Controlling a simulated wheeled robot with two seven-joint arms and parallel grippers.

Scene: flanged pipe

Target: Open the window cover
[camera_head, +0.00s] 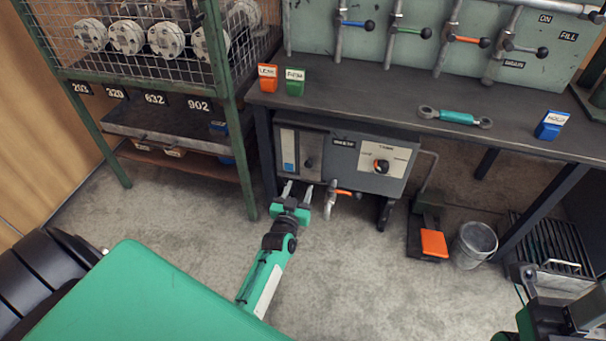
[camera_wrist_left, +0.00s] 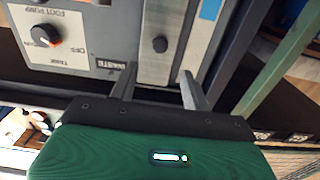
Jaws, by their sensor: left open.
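The window cover appears to be the narrow grey plate (camera_head: 311,140) with a dark knob (camera_head: 309,163) on the left part of the tank unit under the bench. A blue strip shows at the plate's left. In the left wrist view the plate (camera_wrist_left: 163,20) and its knob (camera_wrist_left: 160,44) are just beyond my fingers. My left gripper (camera_head: 298,187) is open and empty, low in front of the unit. In the left wrist view its fingertips (camera_wrist_left: 159,72) are apart, with the knob between and beyond them. I cannot tell the exact gap to the plate.
The tank unit's switch (camera_head: 381,166) and an orange-handled tap (camera_head: 335,196) are right of my left gripper. A rack leg (camera_head: 247,170) stands to its left. The bench top (camera_head: 380,100) is overhead. A foot pedal (camera_head: 433,243) and bucket (camera_head: 474,246) stand on the floor.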

